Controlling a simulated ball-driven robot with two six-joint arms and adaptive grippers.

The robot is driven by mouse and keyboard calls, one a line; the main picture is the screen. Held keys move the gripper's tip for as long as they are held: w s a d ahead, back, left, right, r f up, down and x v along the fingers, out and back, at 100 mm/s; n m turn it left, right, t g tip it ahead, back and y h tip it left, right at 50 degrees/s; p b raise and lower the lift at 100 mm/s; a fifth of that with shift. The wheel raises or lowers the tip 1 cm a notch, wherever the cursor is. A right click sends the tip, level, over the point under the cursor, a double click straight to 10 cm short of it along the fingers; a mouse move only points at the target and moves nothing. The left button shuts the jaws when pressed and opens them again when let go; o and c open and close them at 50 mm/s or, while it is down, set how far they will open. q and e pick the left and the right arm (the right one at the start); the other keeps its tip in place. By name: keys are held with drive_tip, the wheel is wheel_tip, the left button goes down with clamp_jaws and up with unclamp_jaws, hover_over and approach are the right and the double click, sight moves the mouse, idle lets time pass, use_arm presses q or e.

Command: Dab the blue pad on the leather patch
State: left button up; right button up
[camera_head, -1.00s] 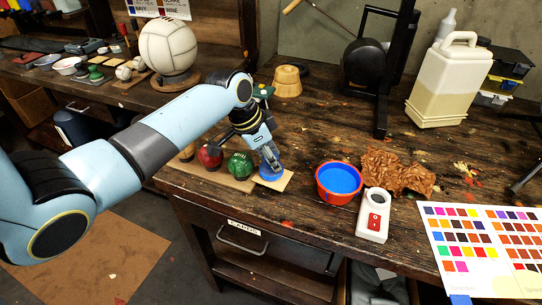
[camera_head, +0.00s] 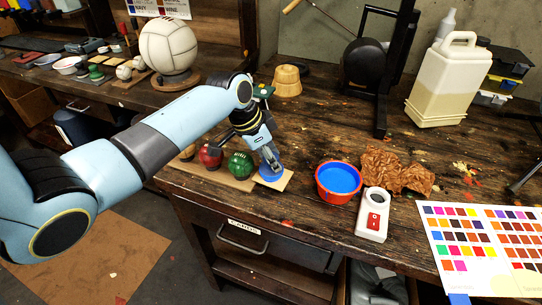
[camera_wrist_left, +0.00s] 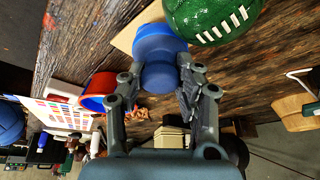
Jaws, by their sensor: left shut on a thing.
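The blue pad (camera_head: 271,174), a round piece with a narrower knob, is at the right end of a wooden strip (camera_head: 240,184) in the head view. My left gripper (camera_head: 270,162) points down at it and is shut on it. In the left wrist view, the two fingers (camera_wrist_left: 158,78) hold the blue pad (camera_wrist_left: 158,42) between them. My right gripper is not in view.
A white switch box (camera_head: 372,215) is right of the bowl. A white jug (camera_head: 447,80) and black stand (camera_head: 395,70) are behind. A colour chart (camera_head: 485,240) lies front right.

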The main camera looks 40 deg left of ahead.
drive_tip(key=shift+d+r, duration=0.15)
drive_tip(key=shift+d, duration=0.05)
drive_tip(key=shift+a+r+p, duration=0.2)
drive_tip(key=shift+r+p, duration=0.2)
drive_tip(key=shift+p, duration=0.1)
idle(0.9)
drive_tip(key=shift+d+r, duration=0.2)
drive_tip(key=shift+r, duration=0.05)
idle(0.9)
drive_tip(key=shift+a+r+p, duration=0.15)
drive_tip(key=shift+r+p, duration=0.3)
drive_tip(key=shift+p, duration=0.25)
idle(0.6)
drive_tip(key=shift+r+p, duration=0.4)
idle(1.1)
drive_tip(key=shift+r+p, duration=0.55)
idle(1.5)
